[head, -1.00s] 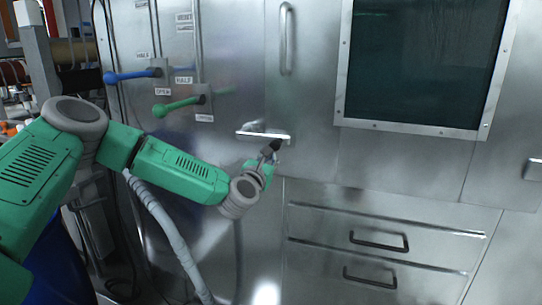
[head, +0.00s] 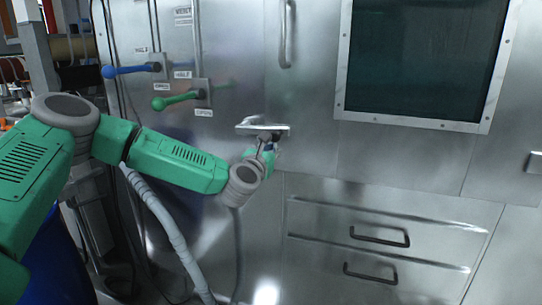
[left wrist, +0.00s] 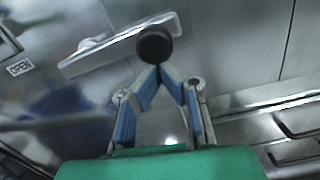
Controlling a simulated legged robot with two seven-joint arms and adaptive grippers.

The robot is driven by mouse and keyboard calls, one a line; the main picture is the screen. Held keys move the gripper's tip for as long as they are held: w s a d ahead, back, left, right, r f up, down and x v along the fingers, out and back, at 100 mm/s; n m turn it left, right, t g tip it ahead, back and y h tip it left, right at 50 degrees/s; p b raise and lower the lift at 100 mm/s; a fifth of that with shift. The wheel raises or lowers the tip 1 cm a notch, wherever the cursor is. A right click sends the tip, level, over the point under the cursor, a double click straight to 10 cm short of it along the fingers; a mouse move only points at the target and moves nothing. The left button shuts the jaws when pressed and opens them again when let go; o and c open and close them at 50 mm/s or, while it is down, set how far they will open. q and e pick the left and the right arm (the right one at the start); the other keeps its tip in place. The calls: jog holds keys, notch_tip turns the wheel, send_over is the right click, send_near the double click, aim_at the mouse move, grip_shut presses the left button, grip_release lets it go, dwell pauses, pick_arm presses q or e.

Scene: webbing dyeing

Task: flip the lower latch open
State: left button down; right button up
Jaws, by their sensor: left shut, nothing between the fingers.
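The lower latch (head: 262,129) is a pale metal bar lying nearly level on the steel front, below the upright handle. In the left wrist view the latch (left wrist: 110,48) runs slantwise, just beyond my fingers. My left gripper (head: 268,143) is shut and empty, pointing up at the underside of the latch's right half. My right gripper is not in view.
A blue lever (head: 132,70) and a green lever (head: 177,101) stick out at upper left. An upright handle (head: 287,35) is above the latch. A dark window (head: 425,55) is at upper right. Drawers with dark handles (head: 380,238) are below. A grey hose (head: 165,230) hangs under my arm.

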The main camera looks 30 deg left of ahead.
pick_arm(q)
notch_tip(320, 180, up, 9)
jog(key=a+n+b, duration=0.2)
jog(key=n+b, duration=0.7)
jog(key=b, duration=0.3)
jog(key=s+a+r+n+g+y+b, duration=0.1)
jog(key=s+a+r+n+b, duration=0.2)
jog(key=a+r+n+b, duration=0.3)
jog(key=shift+a+n+b, duration=1.6)
jog(key=shift+a+b, duration=0.35)
jog(key=shift+a, duration=0.3)
jog(key=shift+r, duration=0.1)
